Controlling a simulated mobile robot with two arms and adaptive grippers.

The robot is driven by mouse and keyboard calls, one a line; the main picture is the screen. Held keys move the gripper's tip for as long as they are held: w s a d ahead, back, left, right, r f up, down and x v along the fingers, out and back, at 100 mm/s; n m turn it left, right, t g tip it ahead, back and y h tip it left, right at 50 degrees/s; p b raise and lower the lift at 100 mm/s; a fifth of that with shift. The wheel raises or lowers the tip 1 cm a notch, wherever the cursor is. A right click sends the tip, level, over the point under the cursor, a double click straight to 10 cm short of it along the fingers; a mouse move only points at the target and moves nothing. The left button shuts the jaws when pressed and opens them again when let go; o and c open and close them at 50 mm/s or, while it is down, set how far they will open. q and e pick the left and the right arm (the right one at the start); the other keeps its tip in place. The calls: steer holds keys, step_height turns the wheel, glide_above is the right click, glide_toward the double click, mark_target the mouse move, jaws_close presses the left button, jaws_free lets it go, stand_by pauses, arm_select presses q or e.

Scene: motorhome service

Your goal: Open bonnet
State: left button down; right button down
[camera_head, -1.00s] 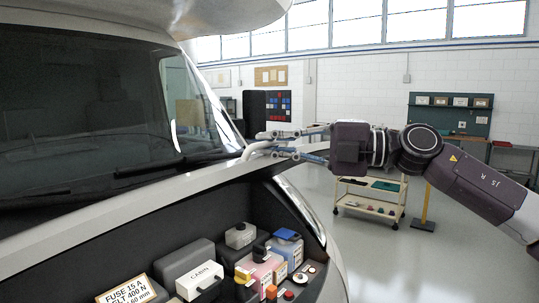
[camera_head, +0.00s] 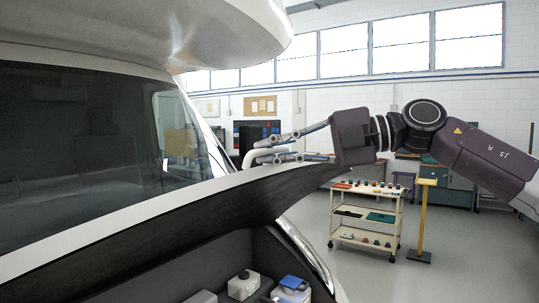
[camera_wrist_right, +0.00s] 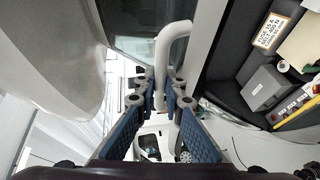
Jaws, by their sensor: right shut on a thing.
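The bonnet (camera_head: 120,216) is raised at the front of the motorhome, its pale edge slanting up to the right and its dark underside showing. The engine bay below is partly visible at the bottom of the head view. A white bar handle (camera_head: 253,154) stands at the bonnet's right end; it also shows in the wrist view (camera_wrist_right: 171,50). My right gripper (camera_head: 276,149) reaches in from the right and is shut on the handle; its blue fingers (camera_wrist_right: 166,103) lie on either side of it in the wrist view. My left gripper is not in view.
The engine bay holds a white-capped container (camera_head: 243,286), a blue-capped bottle (camera_head: 292,290) and, in the wrist view, a grey box (camera_wrist_right: 263,87). The white overhang (camera_head: 150,30) is above the windscreen. A trolley (camera_head: 366,215) and yellow post (camera_head: 421,220) stand behind my arm.

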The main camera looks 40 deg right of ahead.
steer(key=shift+w+a+f, duration=0.1)
steer(key=shift+w+f, duration=0.05)
steer(key=shift+f, duration=0.1)
steer(key=c, duration=2)
jaws_free()
steer(key=shift+c, duration=0.2)
steer(key=shift+w+a, duration=0.2)
steer(key=shift+w, duration=0.1)
steer(key=shift+s+d+r, duration=0.1)
steer(key=shift+s+r, duration=0.05)
steer(key=shift+s+d+r, duration=0.25)
steer(key=shift+s+d, duration=0.2)
steer(key=shift+s, duration=0.05)
steer(key=v, duration=1)
steer(key=shift+s+d+r, duration=0.1)
steer(key=shift+d, duration=0.1)
